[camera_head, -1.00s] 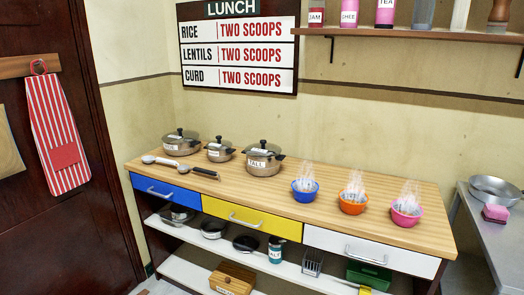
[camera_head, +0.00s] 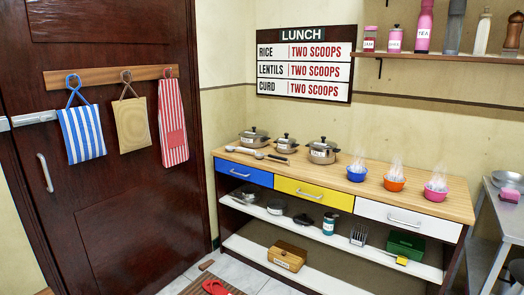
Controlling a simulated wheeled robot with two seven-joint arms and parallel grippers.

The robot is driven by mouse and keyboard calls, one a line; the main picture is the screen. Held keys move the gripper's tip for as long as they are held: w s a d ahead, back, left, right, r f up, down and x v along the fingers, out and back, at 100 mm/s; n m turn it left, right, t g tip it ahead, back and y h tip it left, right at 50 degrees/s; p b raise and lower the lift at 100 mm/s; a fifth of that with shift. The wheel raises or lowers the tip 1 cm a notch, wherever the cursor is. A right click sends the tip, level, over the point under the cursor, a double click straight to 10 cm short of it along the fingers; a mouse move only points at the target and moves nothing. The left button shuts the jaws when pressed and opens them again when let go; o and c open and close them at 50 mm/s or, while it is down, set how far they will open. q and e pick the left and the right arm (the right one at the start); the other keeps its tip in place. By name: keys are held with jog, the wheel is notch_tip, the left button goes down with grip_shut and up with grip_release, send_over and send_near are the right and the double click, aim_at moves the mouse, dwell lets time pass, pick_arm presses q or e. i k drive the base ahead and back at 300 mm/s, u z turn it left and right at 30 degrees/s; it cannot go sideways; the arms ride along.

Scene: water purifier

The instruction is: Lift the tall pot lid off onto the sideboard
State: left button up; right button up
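The tall pot (camera_head: 322,156) stands on the wooden top of the sideboard (camera_head: 430,204), to the right of two other lidded pots. Its lid (camera_head: 323,146), with a dark knob, is on the pot. A white label on its front looks like "TALL", though it is small here. Neither of my grippers shows in the view.
A wide pot (camera_head: 254,139) and a small pot (camera_head: 286,144) stand left of the tall pot, with ladles (camera_head: 259,154) in front. Blue (camera_head: 356,174), orange (camera_head: 394,184) and pink (camera_head: 435,192) bowls stand to the right. A dark door (camera_head: 110,190) is at left.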

aim_at(322, 143)
jog(key=u, duration=0.5)
jog(key=i, duration=2.1)
jog(key=z, duration=0.95)
